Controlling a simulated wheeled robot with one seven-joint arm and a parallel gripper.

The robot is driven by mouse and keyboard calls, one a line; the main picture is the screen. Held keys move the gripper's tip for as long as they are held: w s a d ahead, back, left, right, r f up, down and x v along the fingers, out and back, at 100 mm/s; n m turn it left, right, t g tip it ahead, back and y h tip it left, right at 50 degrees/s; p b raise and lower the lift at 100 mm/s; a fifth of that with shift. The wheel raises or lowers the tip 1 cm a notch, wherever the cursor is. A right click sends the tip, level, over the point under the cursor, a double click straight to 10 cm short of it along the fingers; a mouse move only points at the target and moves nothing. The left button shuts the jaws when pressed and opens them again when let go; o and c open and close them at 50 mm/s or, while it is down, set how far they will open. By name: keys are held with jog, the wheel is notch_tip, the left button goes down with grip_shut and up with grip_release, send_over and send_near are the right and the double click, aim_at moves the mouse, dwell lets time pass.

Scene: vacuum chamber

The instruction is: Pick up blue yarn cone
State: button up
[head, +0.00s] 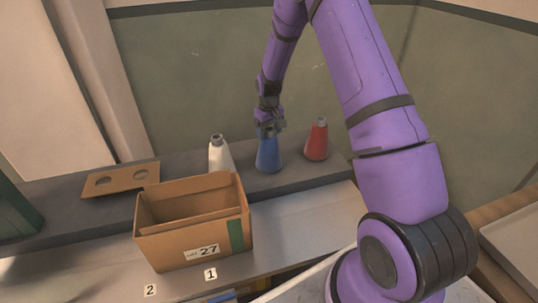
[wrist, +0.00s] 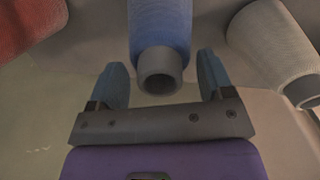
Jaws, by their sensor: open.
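The blue yarn cone (head: 268,155) stands upright on the dark raised ledge, between a white cone and a red cone. My gripper (head: 268,130) is right at its top in the head view, coming from above and behind. In the wrist view my gripper (wrist: 164,85) is open, with one finger on each side of the blue cone's (wrist: 160,28) grey tip. A gap shows between each finger and the tip. The fingers partly hide the cone's top in the head view.
The white cone (head: 220,154) stands close on the left and the red cone (head: 316,140) on the right. An open cardboard box (head: 190,246) marked 27 stands in front on the lower shelf. A cardboard piece with two holes (head: 122,180) lies at the left on the ledge (head: 185,170).

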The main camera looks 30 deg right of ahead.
grip_shut()
dwell(0.4)
